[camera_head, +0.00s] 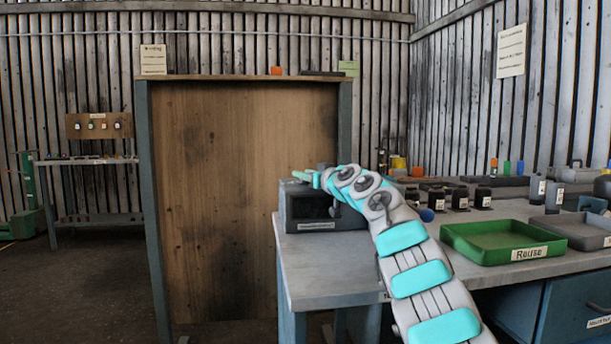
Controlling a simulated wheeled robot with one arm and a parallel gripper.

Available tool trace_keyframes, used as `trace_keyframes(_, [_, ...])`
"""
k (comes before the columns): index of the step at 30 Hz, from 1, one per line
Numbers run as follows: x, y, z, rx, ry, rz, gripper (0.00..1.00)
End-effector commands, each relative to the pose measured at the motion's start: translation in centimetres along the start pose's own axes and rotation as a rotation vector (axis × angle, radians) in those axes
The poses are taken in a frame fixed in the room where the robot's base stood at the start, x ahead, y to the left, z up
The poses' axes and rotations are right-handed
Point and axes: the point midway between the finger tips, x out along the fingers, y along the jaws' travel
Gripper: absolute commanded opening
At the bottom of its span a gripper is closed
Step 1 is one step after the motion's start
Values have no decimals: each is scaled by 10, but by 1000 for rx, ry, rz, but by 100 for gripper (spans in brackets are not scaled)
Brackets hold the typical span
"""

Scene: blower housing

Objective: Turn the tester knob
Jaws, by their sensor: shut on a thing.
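The tester, a dark grey box (308,208) with a black front panel and a small label, stands at the left end of the grey workbench. My arm reaches over the bench from the lower right, and its wrist is bent over the tester's top. My gripper (304,176), small and turquoise-green at the arm's end, is at the tester's upper left edge. It is shut on the tester knob, but the fingertips and the knob are too small and covered to make out. The knob's angle cannot be told.
A green tray (500,255) labelled "Reuse" and a grey tray (580,241) sit on the bench to the right. Several dark labelled jars (460,198) stand behind the green tray. A tall wooden panel (245,200) stands left of the bench. The bench's front left top is clear.

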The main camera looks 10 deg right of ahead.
Motion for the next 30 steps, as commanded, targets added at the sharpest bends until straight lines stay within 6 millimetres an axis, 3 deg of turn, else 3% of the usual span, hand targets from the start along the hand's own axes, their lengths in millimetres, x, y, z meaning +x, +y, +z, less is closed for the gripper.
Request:
trace_keyframes(11, [1,-2,0,-1,-3,21,0])
trace_keyframes(30, [0,-1,0,-2,0,278,0])
